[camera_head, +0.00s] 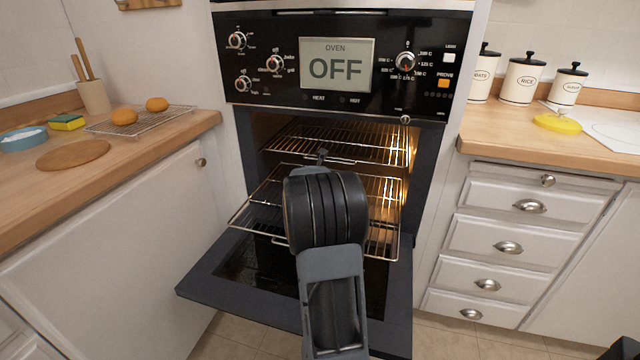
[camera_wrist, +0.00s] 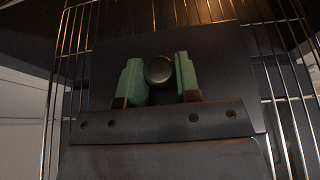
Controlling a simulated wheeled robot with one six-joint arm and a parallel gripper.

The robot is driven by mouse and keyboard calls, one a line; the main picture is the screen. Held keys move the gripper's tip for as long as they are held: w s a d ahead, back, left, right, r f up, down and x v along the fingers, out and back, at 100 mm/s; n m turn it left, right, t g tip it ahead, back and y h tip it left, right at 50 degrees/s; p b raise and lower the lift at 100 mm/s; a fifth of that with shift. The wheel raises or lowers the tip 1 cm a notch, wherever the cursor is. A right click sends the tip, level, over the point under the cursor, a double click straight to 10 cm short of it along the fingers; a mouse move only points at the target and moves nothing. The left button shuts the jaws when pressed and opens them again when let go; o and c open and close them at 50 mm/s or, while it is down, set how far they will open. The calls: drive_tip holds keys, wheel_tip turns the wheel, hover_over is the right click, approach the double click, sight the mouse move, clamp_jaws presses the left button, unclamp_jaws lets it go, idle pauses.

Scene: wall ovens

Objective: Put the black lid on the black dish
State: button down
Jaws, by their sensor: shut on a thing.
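In the wrist view, my gripper (camera_wrist: 159,82) has its two green fingers on either side of a round black knob and is shut on it. A dark, flat, straight-edged panel (camera_wrist: 225,62), seemingly the black lid, lies behind the knob, with rack wires beyond it. In the head view, my dark arm hides the fingers and most of what they hold. A small dark piece (camera_head: 322,155) shows just past the arm; I cannot tell what it is. I cannot make out the black dish in either view.
The oven door (camera_head: 215,285) is folded down, and a wire rack (camera_head: 265,200) is pulled out above it. An upper rack (camera_head: 350,137) sits inside the lit oven. The left counter holds a round board (camera_head: 73,154) and a cooling rack; a yellow lid (camera_head: 557,122) lies on the right counter.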

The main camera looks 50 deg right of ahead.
idle(0.3)
drive_tip(key=c, duration=0.7)
unclamp_jaws()
drive_tip(key=shift+c, duration=0.2)
drive_tip(key=shift+a, duration=0.1)
drive_tip(key=p+v, duration=0.2)
drive_tip(key=v, duration=1)
drive_tip(key=shift+s+r, duration=0.15)
drive_tip(key=shift+s+a+r+p, duration=0.15)
drive_tip(key=shift+s+a+p, duration=0.2)
drive_tip(key=shift+a, duration=0.3)
